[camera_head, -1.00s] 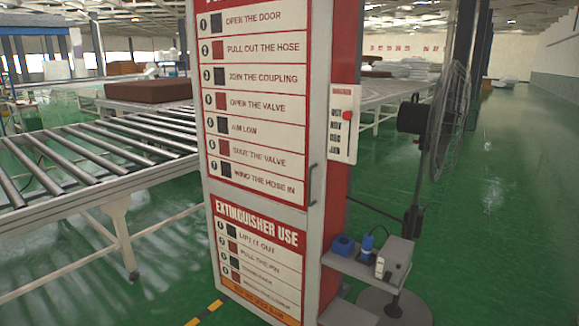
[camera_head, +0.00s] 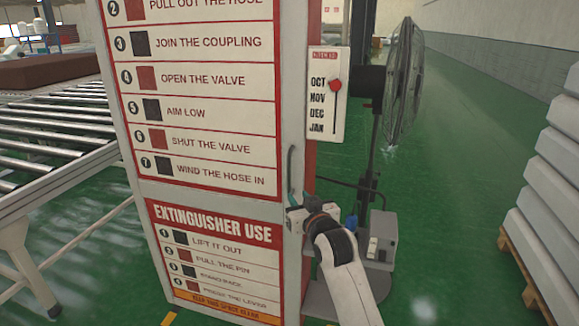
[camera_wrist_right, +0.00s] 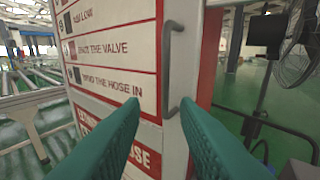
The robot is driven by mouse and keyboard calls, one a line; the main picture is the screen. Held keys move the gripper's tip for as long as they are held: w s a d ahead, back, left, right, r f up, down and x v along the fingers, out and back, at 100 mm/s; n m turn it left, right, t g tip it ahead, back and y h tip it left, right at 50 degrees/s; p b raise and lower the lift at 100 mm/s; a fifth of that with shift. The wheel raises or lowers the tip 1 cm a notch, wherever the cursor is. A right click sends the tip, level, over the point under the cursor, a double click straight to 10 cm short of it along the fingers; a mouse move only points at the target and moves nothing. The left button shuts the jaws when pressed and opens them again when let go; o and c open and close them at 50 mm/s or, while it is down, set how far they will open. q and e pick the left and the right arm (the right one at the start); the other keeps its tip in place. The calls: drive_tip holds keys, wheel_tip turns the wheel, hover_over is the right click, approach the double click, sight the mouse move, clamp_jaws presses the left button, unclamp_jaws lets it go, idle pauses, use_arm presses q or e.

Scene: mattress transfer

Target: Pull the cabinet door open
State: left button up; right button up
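The cabinet door (camera_head: 205,120) is a tall white panel with red borders and printed instruction lines. It looks shut. Its grey bar handle (camera_head: 291,168) stands upright near the door's right edge. My right gripper (camera_head: 296,197) is at the lower end of the handle in the head view. In the right wrist view, its two green fingers (camera_wrist_right: 160,106) are spread apart. The handle (camera_wrist_right: 168,65) shows beyond the fingertips, its lower end between them and nearer the right finger. I cannot tell whether they touch. My left gripper is out of view.
A month card (camera_head: 328,95) hangs on the cabinet's right side. A fan (camera_head: 400,85) and a small grey stand (camera_head: 380,240) are just right of the cabinet. A roller conveyor (camera_head: 55,135) is at left, and a pallet stack (camera_head: 550,190) at far right.

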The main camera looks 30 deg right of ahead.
approach(290, 166)
drive_tip(key=shift+t+h, duration=0.3)
drive_tip(key=shift+t, duration=0.1)
drive_tip(key=x, duration=0.3)
drive_tip(key=p+x, duration=0.1)
drive_tip(key=x, duration=0.6)
drive_tip(key=shift+w+f, duration=0.25)
drive_tip(key=shift+f, duration=0.05)
clamp_jaws()
